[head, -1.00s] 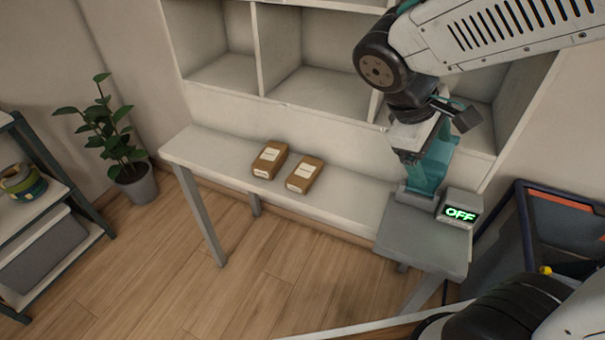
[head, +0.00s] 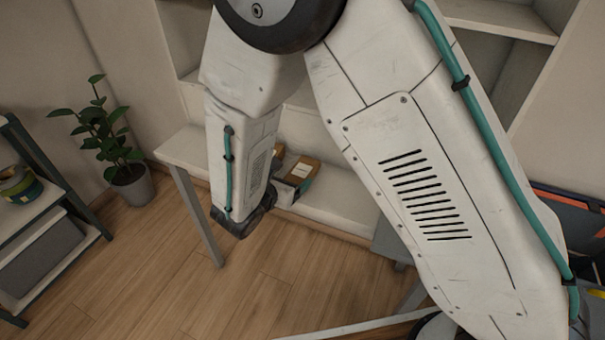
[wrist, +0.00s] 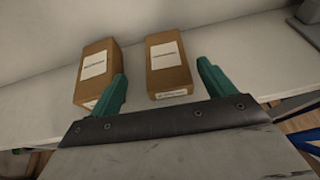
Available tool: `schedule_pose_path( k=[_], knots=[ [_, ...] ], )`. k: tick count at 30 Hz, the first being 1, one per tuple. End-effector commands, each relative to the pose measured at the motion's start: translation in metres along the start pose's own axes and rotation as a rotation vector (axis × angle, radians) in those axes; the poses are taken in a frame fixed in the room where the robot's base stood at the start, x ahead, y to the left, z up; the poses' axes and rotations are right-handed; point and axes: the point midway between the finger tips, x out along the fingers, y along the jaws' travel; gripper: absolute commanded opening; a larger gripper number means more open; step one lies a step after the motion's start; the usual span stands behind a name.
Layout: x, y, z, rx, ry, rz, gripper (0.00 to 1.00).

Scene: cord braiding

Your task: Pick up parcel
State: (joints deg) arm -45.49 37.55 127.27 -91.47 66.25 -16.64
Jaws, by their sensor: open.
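Two brown parcels with white labels lie side by side on the white bench. In the wrist view the left parcel (wrist: 97,75) is partly covered by my left finger, and the right parcel (wrist: 168,66) lies ahead between the fingers, closer to the right one. My gripper (wrist: 163,85) is open and empty, with its teal fingers short of or over the near ends of the parcels; the exact gap is hard to tell. In the head view my arm hides most of the left parcel (head: 279,153), and the right parcel (head: 301,170) shows beside my wrist.
The bench (head: 340,200) runs below a wall of open shelf compartments (head: 495,20). A potted plant (head: 130,185) and a dark-framed rack (head: 50,215) stand at the left.

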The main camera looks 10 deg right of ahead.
Motion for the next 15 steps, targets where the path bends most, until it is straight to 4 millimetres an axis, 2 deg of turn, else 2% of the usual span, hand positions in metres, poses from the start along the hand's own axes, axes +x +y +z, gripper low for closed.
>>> schedule_pose_path(
  k=[12, 15],
  knots=[
    [0.057, -0.009, -0.006, 0.005, 0.0, -0.007, 0.82],
    [0.064, -0.008, -0.006, 0.004, 0.001, -0.005, 0.82]
  ],
)
